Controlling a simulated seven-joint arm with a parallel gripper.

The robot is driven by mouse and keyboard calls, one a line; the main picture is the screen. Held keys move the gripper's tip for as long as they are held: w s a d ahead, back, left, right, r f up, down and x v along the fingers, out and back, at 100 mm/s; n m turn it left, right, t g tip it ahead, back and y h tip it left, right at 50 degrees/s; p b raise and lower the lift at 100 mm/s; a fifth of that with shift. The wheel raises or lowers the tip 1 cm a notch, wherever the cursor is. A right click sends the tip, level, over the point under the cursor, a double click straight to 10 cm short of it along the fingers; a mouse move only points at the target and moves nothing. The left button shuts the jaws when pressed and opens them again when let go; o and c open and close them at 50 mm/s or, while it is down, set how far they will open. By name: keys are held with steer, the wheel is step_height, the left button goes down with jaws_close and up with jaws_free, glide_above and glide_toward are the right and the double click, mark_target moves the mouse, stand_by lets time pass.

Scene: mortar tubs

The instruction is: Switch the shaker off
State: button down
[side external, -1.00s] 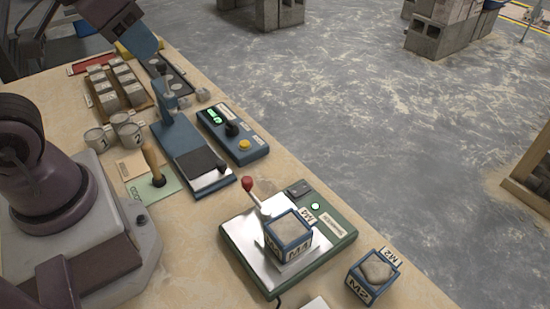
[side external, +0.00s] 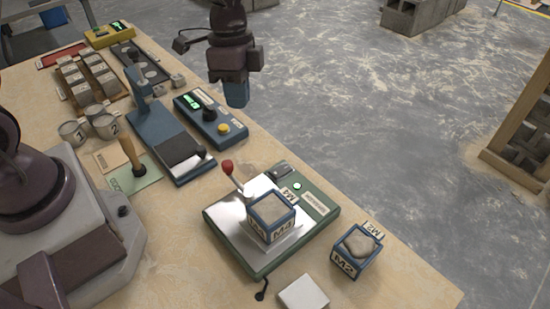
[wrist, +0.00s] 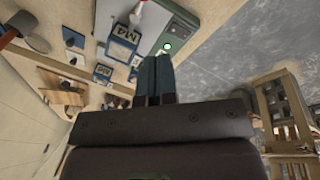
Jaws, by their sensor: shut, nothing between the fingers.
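The shaker (side external: 327,222) is a green-framed base with a shiny metal plate and a red-knobbed lever (side external: 227,167). A tub of mortar marked M4 (side external: 271,218) stands on the plate. A small dark switch (side external: 282,169) sits at the shaker's far corner, and a green lamp (side external: 297,186) beside it is lit. My gripper (side external: 236,102) is shut and empty, raised beyond the shaker's far side and apart from it.
A tub marked M2 (side external: 356,250) stands to the right of the shaker. A blue control box (side external: 210,118) with a yellow button and a blue stand (side external: 170,140) are to the left. A white block (side external: 303,293) lies in front.

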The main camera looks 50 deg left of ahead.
mark_target(277, 174)
steer(key=w+d+m, duration=0.1)
steer(key=m, duration=0.1)
steer(key=w+d+m+h, duration=0.1)
steer(key=w+m, duration=0.1)
steer(key=m, duration=0.1)
steer(key=w+d+f+m, duration=0.1)
steer(key=m, duration=0.1)
steer(key=shift+w+m+t, duration=0.25)
steer(key=shift+m+t, duration=0.05)
steer(key=shift+m, duration=0.1)
steer(key=x, duration=1.3)
steer(key=shift+s+a, duration=0.25)
steer(key=shift+a, duration=0.05)
steer(key=shift+f, duration=0.5)
